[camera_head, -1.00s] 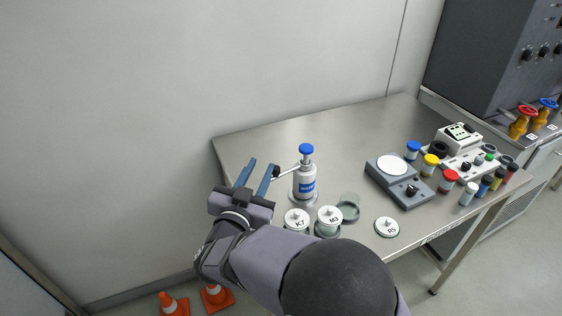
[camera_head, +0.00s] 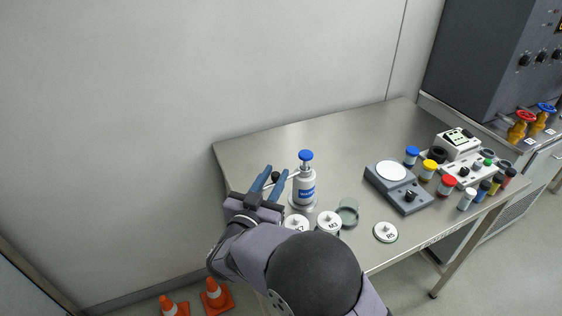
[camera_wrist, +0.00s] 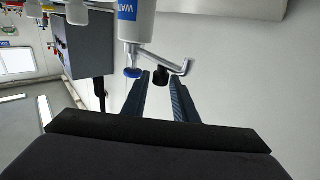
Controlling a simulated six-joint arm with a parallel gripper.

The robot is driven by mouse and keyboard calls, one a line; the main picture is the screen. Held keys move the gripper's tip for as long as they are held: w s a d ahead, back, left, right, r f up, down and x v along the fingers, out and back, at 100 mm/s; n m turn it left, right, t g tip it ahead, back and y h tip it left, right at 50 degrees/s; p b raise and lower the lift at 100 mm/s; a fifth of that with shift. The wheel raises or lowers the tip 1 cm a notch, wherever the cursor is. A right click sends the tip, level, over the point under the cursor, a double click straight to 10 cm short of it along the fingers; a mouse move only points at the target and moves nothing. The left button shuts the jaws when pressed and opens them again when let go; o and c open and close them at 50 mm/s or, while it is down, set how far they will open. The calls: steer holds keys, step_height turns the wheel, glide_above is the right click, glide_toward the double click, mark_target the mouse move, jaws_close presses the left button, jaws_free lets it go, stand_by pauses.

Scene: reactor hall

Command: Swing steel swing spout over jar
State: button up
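A white bottle (camera_head: 304,186) with a blue top and blue label stands on the steel table. An open-looking glass jar (camera_head: 347,211) stands right of the bottle. Lidded jars labelled K7, partly hidden by my arm, and M3 or B3 (camera_head: 328,222) stand in front.
A lidded jar R5 (camera_head: 386,232) stands near the front edge. A grey scale (camera_head: 400,190), several coloured-cap bottles and a white device (camera_head: 458,145) fill the right side. The table's back left is clear. Orange cones (camera_head: 214,295) stand on the floor.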

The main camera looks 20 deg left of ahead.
steer(key=w+p, duration=0.1)
steer(key=w, duration=0.4)
jaws_close()
